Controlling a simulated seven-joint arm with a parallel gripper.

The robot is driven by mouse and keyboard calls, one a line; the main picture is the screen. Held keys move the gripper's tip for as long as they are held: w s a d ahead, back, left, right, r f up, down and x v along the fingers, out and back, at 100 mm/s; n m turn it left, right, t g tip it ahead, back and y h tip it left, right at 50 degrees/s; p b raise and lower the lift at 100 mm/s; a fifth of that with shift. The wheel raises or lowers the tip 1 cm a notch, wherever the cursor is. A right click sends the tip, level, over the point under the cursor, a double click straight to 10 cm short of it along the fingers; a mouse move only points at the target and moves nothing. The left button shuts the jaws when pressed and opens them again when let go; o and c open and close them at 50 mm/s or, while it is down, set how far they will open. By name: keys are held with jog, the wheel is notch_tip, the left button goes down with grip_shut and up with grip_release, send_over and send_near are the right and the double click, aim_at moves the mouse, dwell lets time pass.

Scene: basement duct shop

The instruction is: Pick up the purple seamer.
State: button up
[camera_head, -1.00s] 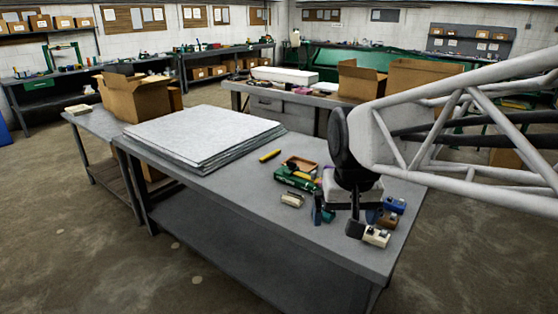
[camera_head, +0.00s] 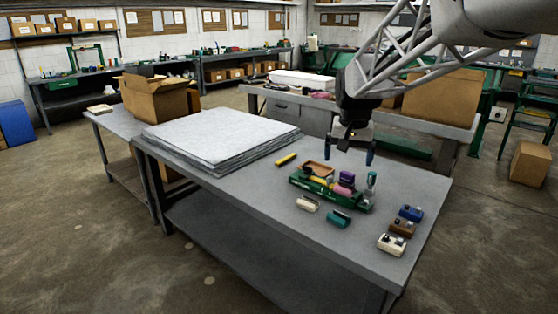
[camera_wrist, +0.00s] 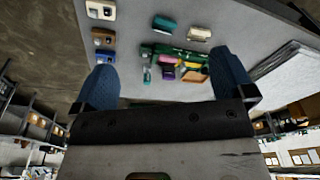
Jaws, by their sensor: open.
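The purple seamer (camera_head: 347,178) is among several items in the green tray (camera_head: 354,205) on the grey workbench. A pink piece (camera_head: 342,190) lies just in front of it. In the wrist view the purple seamer (camera_wrist: 181,72) is small and partly crowded by its neighbours, between the two blue fingers in the picture. My gripper (camera_head: 356,150) is above and behind the tray, pointing down, with its fingers spread and nothing between them; it also shows in the wrist view (camera_wrist: 163,68).
A teal piece (camera_head: 339,218) and a cream piece (camera_head: 308,204) lie in front of the tray. Blue (camera_head: 411,213), brown (camera_head: 401,228) and cream-and-dark (camera_head: 391,244) pieces stand near the bench's right edge. Stacked sheets (camera_head: 215,138) fill the left. The front middle is clear.

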jog(key=w+d+f+m, duration=0.1)
jog(key=w+d, duration=0.1)
jog(key=w, duration=0.5)
jog(key=w+d+f, duration=0.2)
jog(key=w, duration=0.5)
jog(key=m+g, duration=0.2)
jog(key=m, duration=0.2)
send_over(348, 173)
notch_tip(348, 173, down, 22)
jog(key=shift+f, duration=0.1)
jog(key=shift+w+d+f, duration=0.15)
jog(key=shift+w+f, duration=0.1)
jog(key=shift+f, duration=1.3)
